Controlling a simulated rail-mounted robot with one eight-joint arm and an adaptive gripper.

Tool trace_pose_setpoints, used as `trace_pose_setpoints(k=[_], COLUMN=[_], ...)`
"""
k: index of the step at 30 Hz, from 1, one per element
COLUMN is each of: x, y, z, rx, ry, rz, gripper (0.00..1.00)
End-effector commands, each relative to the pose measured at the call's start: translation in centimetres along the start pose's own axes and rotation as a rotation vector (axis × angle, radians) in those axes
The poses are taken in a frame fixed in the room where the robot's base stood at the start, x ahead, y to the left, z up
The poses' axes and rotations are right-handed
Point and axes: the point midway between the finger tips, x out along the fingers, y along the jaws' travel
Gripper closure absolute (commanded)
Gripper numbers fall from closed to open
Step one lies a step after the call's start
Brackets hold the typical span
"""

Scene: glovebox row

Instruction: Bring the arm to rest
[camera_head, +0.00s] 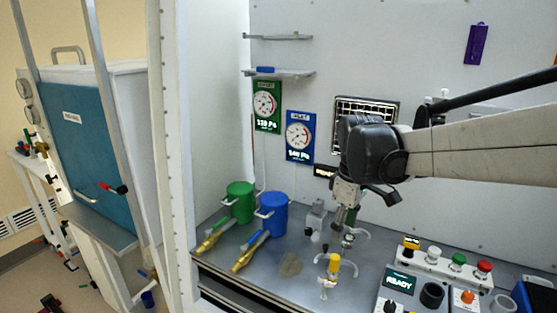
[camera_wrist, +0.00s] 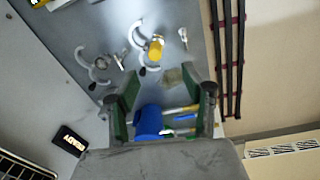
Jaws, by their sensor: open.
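My arm reaches in from the right in the head view, its black wrist in front of the back wall. My gripper (camera_head: 345,215) points down over the grey work surface (camera_head: 215,260), behind the yellow-capped fitting (camera_head: 333,266). In the wrist view my gripper (camera_wrist: 162,100) has its green-sided fingers wide apart with nothing held. The blue canister (camera_wrist: 148,120) shows between and beyond the fingers. The gap between the fingertips and the fittings below is hard to judge.
A green canister (camera_head: 240,202) and a blue canister (camera_head: 273,214) stand left of my gripper. Two yellow-ended tools (camera_head: 207,243) (camera_head: 245,256) lie before them. A control panel with a READY display (camera_head: 399,281) stands at front right. Gauges (camera_head: 266,106) hang on the back wall.

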Motion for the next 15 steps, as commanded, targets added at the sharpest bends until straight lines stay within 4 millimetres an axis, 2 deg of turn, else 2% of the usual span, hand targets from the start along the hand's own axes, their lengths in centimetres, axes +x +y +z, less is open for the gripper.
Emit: trace_pose_setpoints(k=[6,15], x=[-1.8,-2.7], y=[-3.3,-7.5], z=[3.1,7.0], rx=[0.172,0.410], ry=[0.086,0.229], rz=[0.077,0.160], gripper=[0.56,0.56])
